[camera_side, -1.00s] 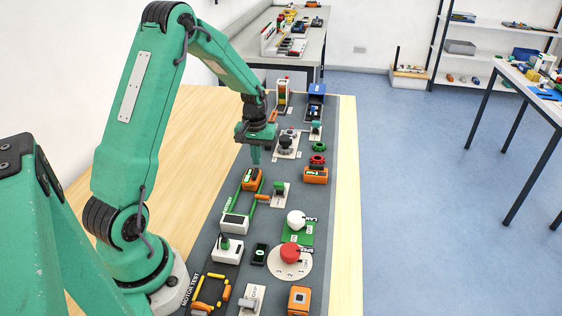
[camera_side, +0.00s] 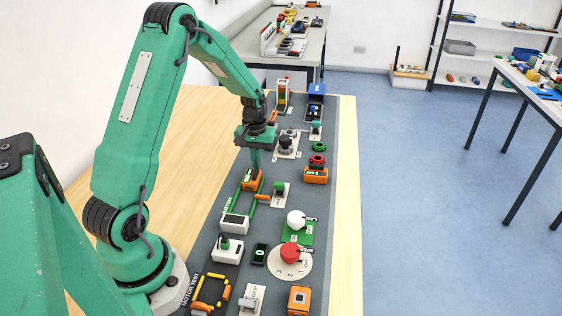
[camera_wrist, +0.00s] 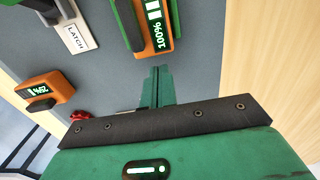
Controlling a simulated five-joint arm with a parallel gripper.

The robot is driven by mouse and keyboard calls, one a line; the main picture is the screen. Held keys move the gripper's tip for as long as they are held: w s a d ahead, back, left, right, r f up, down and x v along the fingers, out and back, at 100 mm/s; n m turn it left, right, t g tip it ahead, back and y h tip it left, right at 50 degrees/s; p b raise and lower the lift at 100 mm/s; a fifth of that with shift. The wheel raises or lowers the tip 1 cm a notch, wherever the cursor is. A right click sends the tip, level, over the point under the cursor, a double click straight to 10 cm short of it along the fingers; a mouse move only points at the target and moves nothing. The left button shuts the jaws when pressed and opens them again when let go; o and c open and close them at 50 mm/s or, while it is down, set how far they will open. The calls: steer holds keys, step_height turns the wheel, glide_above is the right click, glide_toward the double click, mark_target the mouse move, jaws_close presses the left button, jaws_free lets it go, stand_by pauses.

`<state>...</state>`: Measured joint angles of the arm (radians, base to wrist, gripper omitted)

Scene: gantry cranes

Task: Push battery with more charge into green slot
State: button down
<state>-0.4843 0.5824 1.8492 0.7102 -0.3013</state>
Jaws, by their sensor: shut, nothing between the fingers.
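An orange battery (camera_side: 251,180) with a display reading 100% sits at the far end of green rails (camera_side: 239,201) that lead to a white box marked BATTERY (camera_side: 234,223). It also shows at the top of the wrist view (camera_wrist: 158,32). A second orange battery (camera_side: 316,176) stands to the right; its display in the wrist view (camera_wrist: 46,91) shows a low number, hard to read. My gripper (camera_side: 254,166) is shut and empty, pointing down just behind the far end of the 100% battery. I cannot tell if its tips (camera_wrist: 157,72) touch it.
A dark grey knob (camera_side: 287,143) and red and green rings (camera_side: 317,159) lie behind. White and red knobs (camera_side: 290,252) stand nearer. Bare wood is left of the mat.

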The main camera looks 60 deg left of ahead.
mark_target(250, 181)
steer(key=shift+s+d, duration=0.2)
steer(key=shift+s+d, duration=0.85)
steer(key=shift+s+d, duration=0.4)
steer(key=shift+s+d, duration=0.75)
steer(key=shift+s+d, duration=0.25)
steer(key=shift+s+d, duration=0.5)
steer(key=shift+s+d, duration=0.45)
steer(key=shift+d, duration=0.05)
steer(key=shift+s+d, duration=0.5)
steer(key=shift+s, duration=0.05)
steer(key=shift+s+d, duration=0.2)
steer(key=shift+d, duration=0.05)
